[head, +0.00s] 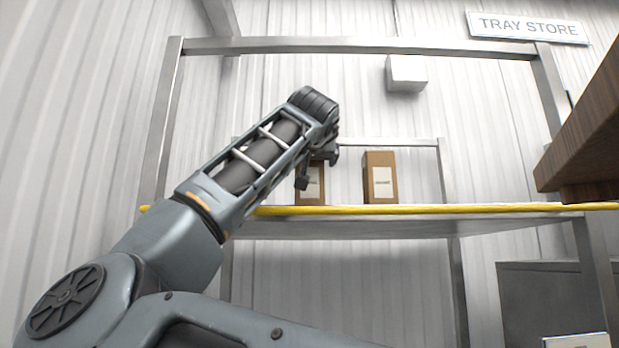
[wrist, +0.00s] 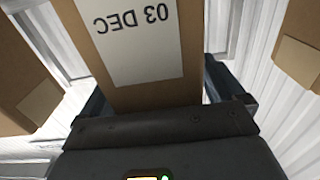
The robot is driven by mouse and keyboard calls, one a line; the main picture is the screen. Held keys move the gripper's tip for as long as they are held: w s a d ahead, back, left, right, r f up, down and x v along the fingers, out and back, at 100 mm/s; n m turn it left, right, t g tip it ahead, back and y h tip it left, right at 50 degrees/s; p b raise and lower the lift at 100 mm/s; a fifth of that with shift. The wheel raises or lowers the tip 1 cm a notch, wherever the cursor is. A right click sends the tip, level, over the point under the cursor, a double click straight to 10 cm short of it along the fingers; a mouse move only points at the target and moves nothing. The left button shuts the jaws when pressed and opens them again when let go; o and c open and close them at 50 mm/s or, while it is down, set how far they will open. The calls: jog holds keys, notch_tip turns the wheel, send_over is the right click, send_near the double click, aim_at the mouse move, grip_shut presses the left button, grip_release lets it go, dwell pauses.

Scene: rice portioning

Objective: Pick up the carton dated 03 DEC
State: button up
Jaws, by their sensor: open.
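The carton dated 03 DEC (wrist: 190,88) is a brown box with a white label that reads upside down in the wrist view. It stands between the two fingers of my open gripper (wrist: 165,95), with a gap visible beside the right finger; I cannot tell whether the left finger touches it. In the head view my gripper (head: 318,169) is at a brown carton (head: 311,196) on the shelf and partly hides it. That carton's label is too small to read there.
Another brown carton (head: 379,178) stands to the right on the shelf (head: 480,224), which has a yellow front edge (head: 430,210). In the wrist view cartons flank the dated one at left (wrist: 18,70) and right (wrist: 300,45). A wooden board (head: 590,130) juts in at right.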

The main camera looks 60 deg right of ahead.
jog(key=shift+w+d, duration=0.15)
jog(key=shift+d, duration=0.1)
jog(key=shift+c, duration=0.4)
jog(key=c, duration=1.5)
jog(key=shift+c, duration=0.6)
jog(key=shift+r, duration=0.1)
